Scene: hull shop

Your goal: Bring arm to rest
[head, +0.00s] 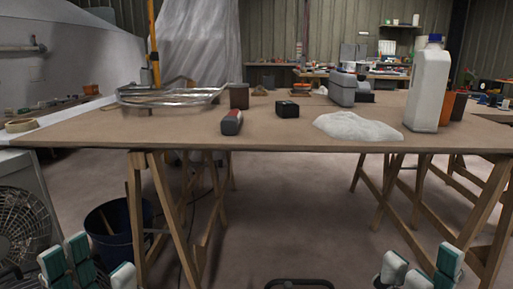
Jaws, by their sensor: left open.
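My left gripper (97,268) shows at the bottom left edge of the head view, low in front of the table. Its pale and teal finger pads stand apart with nothing between them. My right gripper (422,271) shows at the bottom right edge, also below the table top. Its finger pads stand apart and I see nothing held. The lower parts of both grippers are cut off by the frame. Both are clear of the wooden table (270,143).
Trestle legs, a blue bucket (112,235) and a fan (18,225) stand below.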

